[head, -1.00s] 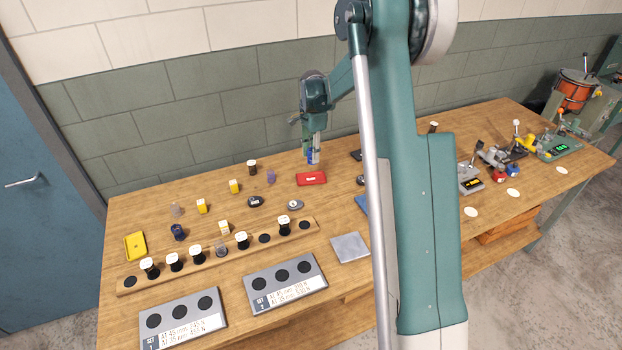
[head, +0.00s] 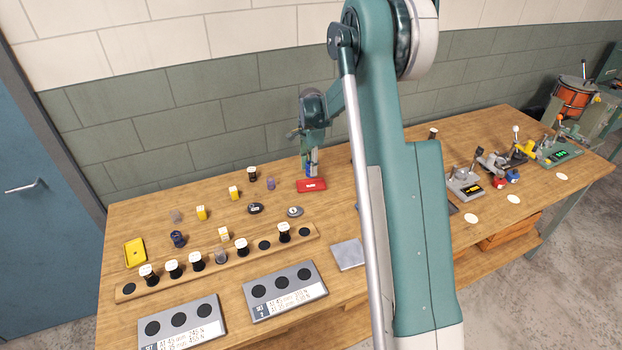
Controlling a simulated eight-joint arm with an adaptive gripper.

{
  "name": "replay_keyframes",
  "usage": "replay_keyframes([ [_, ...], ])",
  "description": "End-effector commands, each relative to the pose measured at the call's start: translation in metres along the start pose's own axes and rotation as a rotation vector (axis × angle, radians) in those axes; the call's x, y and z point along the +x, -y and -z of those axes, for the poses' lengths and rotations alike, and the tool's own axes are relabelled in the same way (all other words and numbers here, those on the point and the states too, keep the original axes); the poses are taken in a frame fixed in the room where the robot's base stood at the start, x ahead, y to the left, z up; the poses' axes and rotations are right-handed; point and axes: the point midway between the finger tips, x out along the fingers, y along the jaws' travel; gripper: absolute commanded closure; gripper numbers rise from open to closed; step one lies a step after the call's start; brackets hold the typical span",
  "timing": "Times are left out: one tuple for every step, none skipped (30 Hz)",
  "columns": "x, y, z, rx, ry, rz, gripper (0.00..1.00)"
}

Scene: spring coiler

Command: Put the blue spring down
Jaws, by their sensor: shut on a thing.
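My gripper (head: 310,169) points down near the back edge of the wooden table, just behind the red tin. It is shut on the blue spring (head: 308,171), which shows as a small patch of blue between the fingers. The spring is low, close to the table top. I cannot tell whether it touches the table or the tin.
The red tin (head: 311,185) lies just in front of my gripper. Two dark round discs lie in front. A wooden rack (head: 128,290) with several white-topped pieces runs along the front.

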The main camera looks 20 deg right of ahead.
Motion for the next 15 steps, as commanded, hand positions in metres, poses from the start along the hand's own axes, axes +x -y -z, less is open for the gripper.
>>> replay_keyframes([
  [0.007,0.000,0.000,0.000,0.000,0.000,0.89],
  [0.010,0.000,0.000,0.000,0.000,0.000,0.89],
  [0.013,0.000,0.000,0.000,0.000,0.000,0.89],
  [0.015,0.000,0.000,0.000,0.000,0.000,0.89],
  [0.017,0.000,0.000,0.000,0.000,0.000,0.89],
  [0.019,0.000,0.000,0.000,0.000,0.000,0.89],
  [0.019,0.000,0.000,0.000,0.000,0.000,0.89],
  [0.020,0.000,0.000,0.000,0.000,0.000,0.89],
  [0.020,0.000,0.000,0.000,0.000,0.000,0.89],
  [0.020,0.000,0.000,0.000,0.000,0.000,0.89],
  [0.020,0.000,0.000,0.000,0.000,0.000,0.89],
  [0.020,0.000,0.000,0.000,0.000,0.000,0.89],
  [0.020,0.000,0.000,0.000,0.000,0.000,0.89],
  [0.020,0.000,0.000,0.000,0.000,0.000,0.89],
  [0.020,0.000,0.000,0.000,0.000,0.000,0.89],
])
